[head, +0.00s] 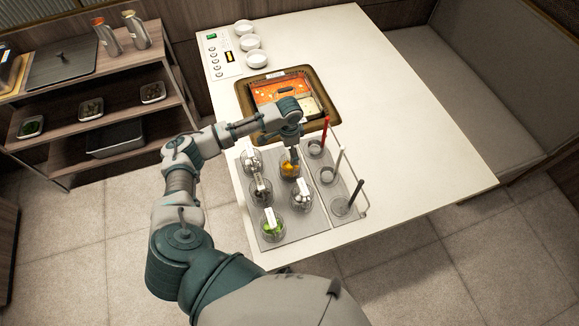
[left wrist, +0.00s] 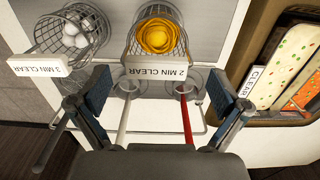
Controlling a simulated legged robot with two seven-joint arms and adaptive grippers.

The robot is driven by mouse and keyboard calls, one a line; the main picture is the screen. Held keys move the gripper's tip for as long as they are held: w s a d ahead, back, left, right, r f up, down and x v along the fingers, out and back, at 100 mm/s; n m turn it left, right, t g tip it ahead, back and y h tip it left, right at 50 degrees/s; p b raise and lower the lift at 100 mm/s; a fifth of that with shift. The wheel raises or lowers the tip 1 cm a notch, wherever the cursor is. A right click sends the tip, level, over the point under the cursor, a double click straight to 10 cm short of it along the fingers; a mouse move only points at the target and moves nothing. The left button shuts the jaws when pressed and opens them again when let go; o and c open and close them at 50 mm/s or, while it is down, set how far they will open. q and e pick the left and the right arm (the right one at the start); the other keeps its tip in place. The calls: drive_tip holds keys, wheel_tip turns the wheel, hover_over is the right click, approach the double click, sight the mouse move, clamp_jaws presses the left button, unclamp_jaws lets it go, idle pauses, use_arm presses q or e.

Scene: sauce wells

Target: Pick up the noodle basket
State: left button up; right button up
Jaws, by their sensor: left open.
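The noodle basket, a wire basket of yellow noodles (head: 290,168), stands in the rack on the table, just below my left gripper (head: 292,148) in the head view. In the left wrist view the basket (left wrist: 158,35) sits at the top middle, with a white tag reading "2 MIN CLEAR" (left wrist: 158,67) at its near side. My left gripper (left wrist: 157,95) is open there, its fingers apart on either side of the tag's line. Nothing is between the fingertips that I can see as held. The gripper partly hides the basket in the head view. My right gripper is not in view.
Several other tagged baskets stand close by, including one with white balls (head: 301,197) and one with greens (head: 272,228). Ladles with red (head: 326,131), white and black handles stand to the right. A divided hot pot (head: 243,98) lies behind. The table's right side is clear.

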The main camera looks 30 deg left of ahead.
use_arm(q)
drive_tip(key=shift+d+f, duration=0.25)
drive_tip(key=shift+f, duration=0.4)
wheel_tip(320, 180, down, 5)
drive_tip(key=shift+r, duration=0.2)
drive_tip(key=shift+a+f, duration=0.15)
drive_tip(key=shift+f, duration=0.2)
drive_tip(key=shift+d+r, duration=0.15)
drive_tip(key=shift+d, duration=0.05)
drive_tip(key=c, duration=1.1)
drive_tip(key=shift+o, duration=0.2)
wheel_tip(320, 180, up, 10)
drive_tip(key=shift+a, duration=0.1)
